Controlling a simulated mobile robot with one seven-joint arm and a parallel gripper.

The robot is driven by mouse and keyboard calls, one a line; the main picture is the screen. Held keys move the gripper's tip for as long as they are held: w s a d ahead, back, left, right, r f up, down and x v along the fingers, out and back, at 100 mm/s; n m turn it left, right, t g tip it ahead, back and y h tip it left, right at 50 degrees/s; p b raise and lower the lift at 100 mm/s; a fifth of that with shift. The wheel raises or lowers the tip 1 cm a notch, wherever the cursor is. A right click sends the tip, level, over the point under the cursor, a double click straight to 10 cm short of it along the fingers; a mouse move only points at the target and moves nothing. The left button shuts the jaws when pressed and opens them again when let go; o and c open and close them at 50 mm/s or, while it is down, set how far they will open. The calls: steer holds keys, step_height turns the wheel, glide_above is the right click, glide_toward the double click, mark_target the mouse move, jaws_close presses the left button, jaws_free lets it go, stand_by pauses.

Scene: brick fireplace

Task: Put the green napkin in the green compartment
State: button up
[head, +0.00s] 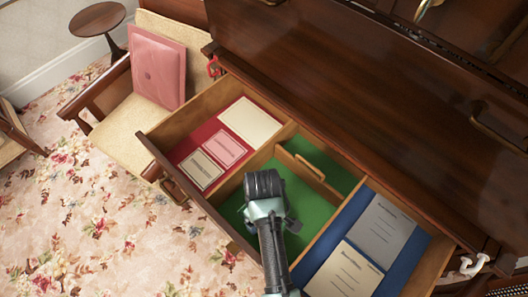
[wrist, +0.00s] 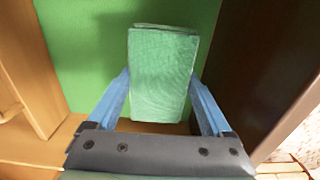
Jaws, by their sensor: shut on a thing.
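The green napkin (wrist: 162,75) is a folded, pale green rectangle in the wrist view. My gripper (wrist: 160,90) is shut on it, with one blue finger against each side. The napkin is over the green floor of the green compartment (wrist: 85,45); I cannot tell whether it touches the floor. In the head view my gripper (head: 265,190) is over the front part of the green compartment (head: 318,205), the middle section of an open wooden drawer. My gripper and arm hide most or all of the napkin there.
A short wooden partition (head: 300,166) stands in the green compartment. The red compartment (head: 198,139) on the left holds several cards or booklets. The blue compartment (head: 345,220) on the right holds two booklets.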

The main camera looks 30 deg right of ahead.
steer(key=shift+f, duration=1.8)
steer(key=shift+f, duration=0.1)
steer(key=shift+f, duration=0.15)
steer(key=o, duration=1.1)
steer(key=shift+o, duration=0.2)
